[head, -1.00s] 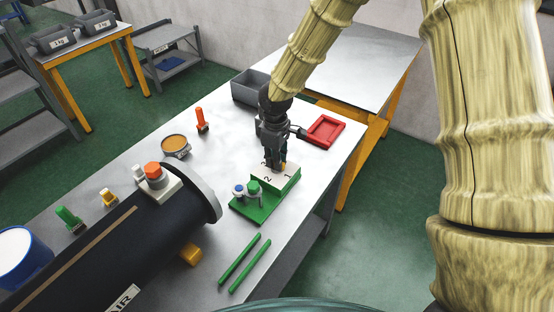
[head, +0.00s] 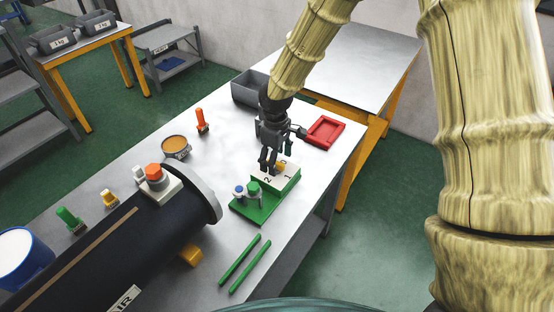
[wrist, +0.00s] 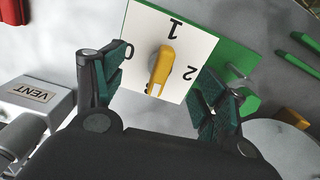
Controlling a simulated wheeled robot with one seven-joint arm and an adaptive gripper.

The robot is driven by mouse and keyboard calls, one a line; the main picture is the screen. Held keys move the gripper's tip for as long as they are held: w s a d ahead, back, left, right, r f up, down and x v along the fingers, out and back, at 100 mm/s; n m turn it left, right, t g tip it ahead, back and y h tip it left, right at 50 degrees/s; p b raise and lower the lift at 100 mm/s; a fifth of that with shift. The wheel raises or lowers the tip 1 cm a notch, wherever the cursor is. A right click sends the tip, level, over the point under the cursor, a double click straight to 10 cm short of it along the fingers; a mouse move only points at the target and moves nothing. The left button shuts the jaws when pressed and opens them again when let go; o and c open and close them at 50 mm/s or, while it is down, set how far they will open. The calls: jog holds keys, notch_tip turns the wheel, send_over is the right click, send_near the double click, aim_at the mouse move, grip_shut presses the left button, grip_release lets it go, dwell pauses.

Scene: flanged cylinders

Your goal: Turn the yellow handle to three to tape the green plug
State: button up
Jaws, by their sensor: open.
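The yellow handle (wrist: 161,70) sits on a white dial plate (wrist: 178,28) marked 1, 2 and a digit partly covered by the handle's lower end. In the head view the handle (head: 281,167) is on top of a green-based block (head: 262,212). My gripper (wrist: 167,66) is open, with one finger on each side of the handle and gaps between. In the head view my gripper (head: 269,164) is just above the dial. A green plug-like piece (head: 67,216) stands at the far left beside the black cylinder. A green knob (head: 253,188) is on the green base.
A large black flanged cylinder (head: 120,245) fills the table's left front. Two green rods (head: 245,265) lie in front of the block. A VENT box (wrist: 35,100) is at left.

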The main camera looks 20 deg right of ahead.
jog(key=shift+r+p, duration=1.3)
jog(key=shift+r, duration=1.25)
